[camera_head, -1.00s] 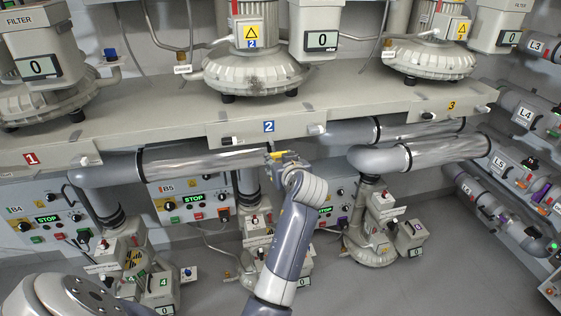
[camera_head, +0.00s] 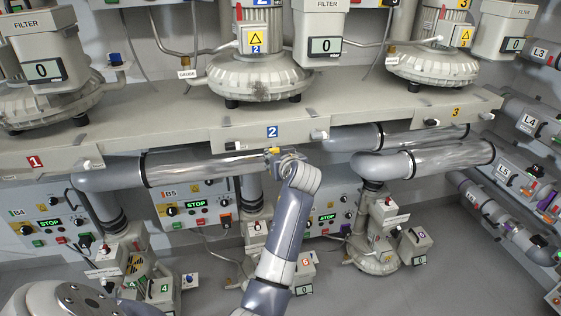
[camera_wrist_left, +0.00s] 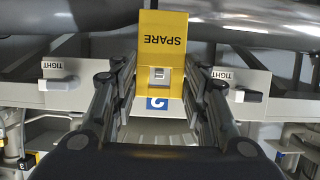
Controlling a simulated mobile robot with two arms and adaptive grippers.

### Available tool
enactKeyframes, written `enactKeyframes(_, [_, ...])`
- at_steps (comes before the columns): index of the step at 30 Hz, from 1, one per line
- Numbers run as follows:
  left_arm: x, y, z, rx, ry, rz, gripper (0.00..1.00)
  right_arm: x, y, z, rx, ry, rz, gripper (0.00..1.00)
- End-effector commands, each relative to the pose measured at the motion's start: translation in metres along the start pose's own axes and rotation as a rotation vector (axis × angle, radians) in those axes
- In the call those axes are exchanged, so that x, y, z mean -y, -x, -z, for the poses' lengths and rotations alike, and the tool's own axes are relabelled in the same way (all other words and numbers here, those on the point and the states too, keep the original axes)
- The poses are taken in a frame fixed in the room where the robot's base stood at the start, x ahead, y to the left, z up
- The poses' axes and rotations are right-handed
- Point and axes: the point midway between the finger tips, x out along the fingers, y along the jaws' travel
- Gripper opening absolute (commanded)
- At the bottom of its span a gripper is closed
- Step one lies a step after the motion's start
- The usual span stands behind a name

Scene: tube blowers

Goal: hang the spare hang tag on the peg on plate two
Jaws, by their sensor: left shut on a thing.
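The yellow spare hang tag (camera_wrist_left: 163,28) is marked SPARE, upside down in the left wrist view. My left gripper (camera_wrist_left: 161,72) is shut on it, with one finger at each side. A small bit of the tag (camera_head: 274,151) shows in the head view. Plate two, with its blue number (camera_head: 272,132), is just above my left gripper (camera_head: 279,154) in the head view; its number also shows in the wrist view (camera_wrist_left: 157,104), below the tag. A small grey shape shows within the tag; I cannot tell whether it is the peg. My right gripper is out of view.
Two white levers (camera_wrist_left: 56,85) and (camera_wrist_left: 247,96), labelled TIGHT, flank the tag in the wrist view. A shiny pipe (camera_head: 200,169) runs below the shelf edge (camera_head: 170,135). A blower (camera_head: 258,80) stands above plate two.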

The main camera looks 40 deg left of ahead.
Motion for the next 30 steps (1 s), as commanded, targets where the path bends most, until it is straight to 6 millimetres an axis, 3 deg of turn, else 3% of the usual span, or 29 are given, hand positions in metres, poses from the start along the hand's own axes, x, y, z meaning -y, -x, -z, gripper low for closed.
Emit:
enactKeyframes(24, [0.001,-0.045,0.018,0.0,0.001,0.0,0.25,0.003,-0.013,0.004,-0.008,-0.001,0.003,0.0])
enactKeyframes(30, [0.0,-0.051,0.013,0.001,0.001,0.0,0.25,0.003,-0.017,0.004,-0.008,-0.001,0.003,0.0])
